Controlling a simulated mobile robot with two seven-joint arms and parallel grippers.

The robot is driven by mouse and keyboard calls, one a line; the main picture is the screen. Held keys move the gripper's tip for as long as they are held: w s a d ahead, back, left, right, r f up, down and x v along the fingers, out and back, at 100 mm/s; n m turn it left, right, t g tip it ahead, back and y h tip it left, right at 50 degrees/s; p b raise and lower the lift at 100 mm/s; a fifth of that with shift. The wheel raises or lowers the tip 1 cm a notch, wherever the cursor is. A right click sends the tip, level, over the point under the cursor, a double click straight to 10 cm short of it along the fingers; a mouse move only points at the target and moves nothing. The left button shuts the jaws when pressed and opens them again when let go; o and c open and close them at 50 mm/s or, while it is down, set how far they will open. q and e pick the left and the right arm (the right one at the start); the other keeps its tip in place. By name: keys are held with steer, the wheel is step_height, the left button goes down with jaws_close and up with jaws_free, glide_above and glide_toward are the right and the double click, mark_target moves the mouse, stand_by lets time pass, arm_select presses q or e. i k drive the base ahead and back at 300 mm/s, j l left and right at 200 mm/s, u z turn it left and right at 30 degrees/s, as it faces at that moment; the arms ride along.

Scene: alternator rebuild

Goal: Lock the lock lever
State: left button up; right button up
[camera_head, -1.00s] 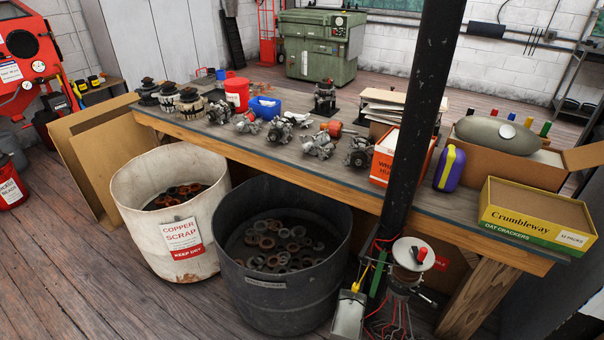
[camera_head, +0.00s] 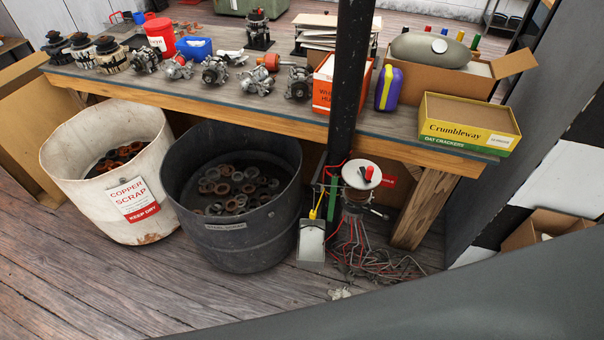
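A device with a round white top (camera_head: 361,174) stands low in front of the bench, by the black post. A small red lever or handle (camera_head: 369,174) sticks up from its top. A short arm with a dark end (camera_head: 379,213) juts from its right side. I cannot tell which of these is the lock lever, or whether it is locked. Red wires (camera_head: 368,252) hang below the device and spread over the floor. Neither of my grippers is in view.
The black post (camera_head: 347,90) rises past the bench (camera_head: 290,122). A dark scrap drum (camera_head: 232,250) and white copper scrap bin (camera_head: 140,228) stand left of the device. A bench leg (camera_head: 424,208) is close on its right. Wooden floor is clear in front of the drum.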

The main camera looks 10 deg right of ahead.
mark_target(385, 216)
steer(key=z, duration=1.15)
steer(key=i+l+u, duration=0.1)
steer(key=i+l, duration=0.25)
